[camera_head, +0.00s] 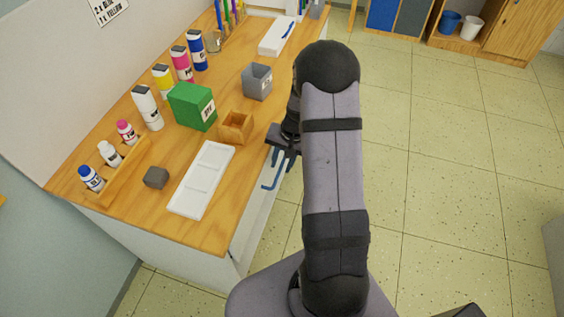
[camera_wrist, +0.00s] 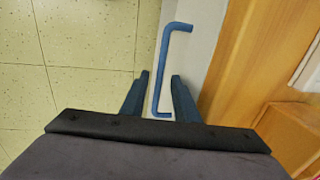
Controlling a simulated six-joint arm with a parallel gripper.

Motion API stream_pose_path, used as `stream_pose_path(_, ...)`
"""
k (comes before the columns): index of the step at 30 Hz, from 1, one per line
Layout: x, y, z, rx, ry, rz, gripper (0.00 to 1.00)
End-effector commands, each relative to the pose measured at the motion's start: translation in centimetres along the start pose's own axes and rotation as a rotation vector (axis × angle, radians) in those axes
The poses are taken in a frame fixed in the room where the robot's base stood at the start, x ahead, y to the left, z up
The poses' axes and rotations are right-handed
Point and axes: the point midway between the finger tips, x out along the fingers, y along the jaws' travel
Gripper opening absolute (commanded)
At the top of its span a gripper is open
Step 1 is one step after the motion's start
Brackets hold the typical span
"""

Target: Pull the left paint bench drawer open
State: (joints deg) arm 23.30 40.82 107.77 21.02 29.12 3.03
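The blue bar handle (camera_wrist: 169,62) stands out from a white drawer front (camera_wrist: 205,30) below the bench's wooden top. The handle also shows in the head view (camera_head: 274,181), just below my gripper. The drawer looks shut, though my arm hides part of the front. My gripper (camera_wrist: 160,76) is open, with its two blue fingers apart. In the wrist view the near part of the handle lies between the fingers, with a gap visible on each side. In the head view my gripper (camera_head: 284,158) is beside the bench's front edge.
The bench top (camera_head: 215,235) holds a white palette (camera_head: 202,180), a small wooden box (camera_head: 236,127), a green box (camera_head: 192,106), a grey cup (camera_head: 257,82) and several paint bottles. Open tiled floor (camera_head: 440,190) lies to the right.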

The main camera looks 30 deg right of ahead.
Motion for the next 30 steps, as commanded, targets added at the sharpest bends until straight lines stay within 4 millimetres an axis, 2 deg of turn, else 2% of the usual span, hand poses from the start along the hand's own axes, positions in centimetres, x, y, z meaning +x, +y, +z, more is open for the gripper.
stream_pose_path(8, 0.2, 0.0, 0.0, 0.000, 0.001, 0.000, 0.28)
stream_pose_path(9, 0.2, 0.0, 0.0, 0.000, 0.001, 0.000, 0.26)
stream_pose_path(12, 0.2, 0.0, 0.0, 0.000, 0.000, 0.000, 0.02)
stream_pose_path(13, 0.2, 0.0, 0.0, 0.000, 0.001, 0.000, 0.00)
stream_pose_path(23, 0.1, 0.5, 0.0, 0.002, 0.001, 0.000, 0.00)
stream_pose_path(26, 0.0, 1.3, 0.0, 0.002, 0.001, 0.000, 0.00)
stream_pose_path(30, -0.4, 3.5, -0.1, 0.006, 0.002, 0.000, 0.00)
